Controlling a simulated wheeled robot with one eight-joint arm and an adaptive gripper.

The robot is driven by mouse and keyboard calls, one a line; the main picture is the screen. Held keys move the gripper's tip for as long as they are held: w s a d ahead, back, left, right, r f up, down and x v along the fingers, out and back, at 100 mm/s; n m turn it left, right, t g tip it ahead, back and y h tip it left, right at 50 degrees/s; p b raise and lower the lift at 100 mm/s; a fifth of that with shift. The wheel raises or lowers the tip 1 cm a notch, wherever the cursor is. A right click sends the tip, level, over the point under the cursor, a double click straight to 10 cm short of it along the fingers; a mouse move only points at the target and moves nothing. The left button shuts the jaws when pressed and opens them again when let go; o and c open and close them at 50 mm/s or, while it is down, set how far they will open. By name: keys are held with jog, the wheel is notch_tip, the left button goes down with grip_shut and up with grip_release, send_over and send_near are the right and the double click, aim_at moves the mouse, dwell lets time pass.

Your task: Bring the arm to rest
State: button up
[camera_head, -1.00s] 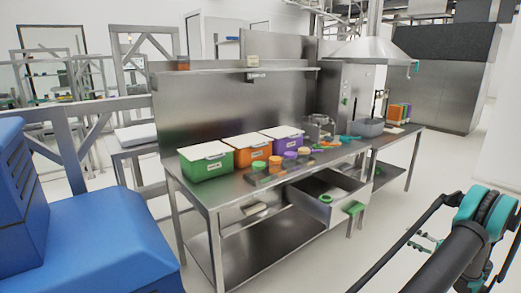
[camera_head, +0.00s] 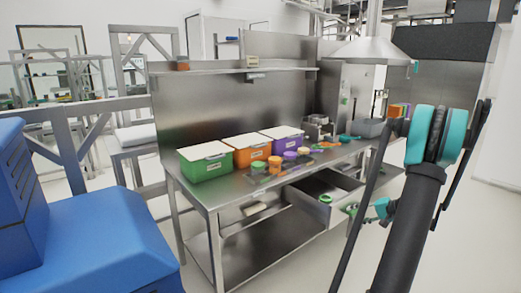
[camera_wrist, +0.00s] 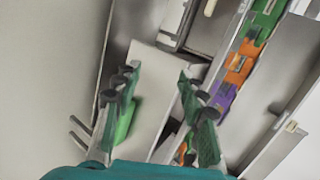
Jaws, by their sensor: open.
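My arm rises at the right of the head view, with a black and teal joint near its top. My gripper (camera_head: 360,211) hangs low beside the arm, in front of the open drawer's right end, and is partly hidden by arm links. In the wrist view my gripper (camera_wrist: 158,82) shows two green fingers with dark pads, spread wide apart. Nothing is held between them. A pale grey panel lies behind the gap, and a bright green patch shows by the left finger.
A steel bench (camera_head: 215,197) carries green (camera_head: 207,165), orange (camera_head: 249,152) and purple (camera_head: 283,143) bins with white lids. Small coloured-lidded containers stand in front. The drawer (camera_head: 327,187) is open, with a green item (camera_head: 325,198) inside. A blue machine (camera_head: 85,240) stands left.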

jog(key=s+a+r+n+g+h, duration=0.1)
jog(key=s+a+n+g+h, duration=0.1)
jog(key=s+a, duration=0.5)
jog(key=s+a+r+n+g+h, duration=0.15)
jog(key=s+a, duration=0.25)
jog(key=a, duration=0.5)
jog(key=s+a+f+n+h, duration=0.1)
jog(key=s+a+n+h, duration=0.1)
jog(key=s, duration=0.7)
jog(key=s+a+f+n+h, duration=0.2)
jog(key=s+a+h, duration=0.1)
jog(key=s, duration=0.7)
jog(key=shift+w+n, duration=0.1)
jog(key=shift+n, duration=0.15)
jog(key=shift+c, duration=0.9)
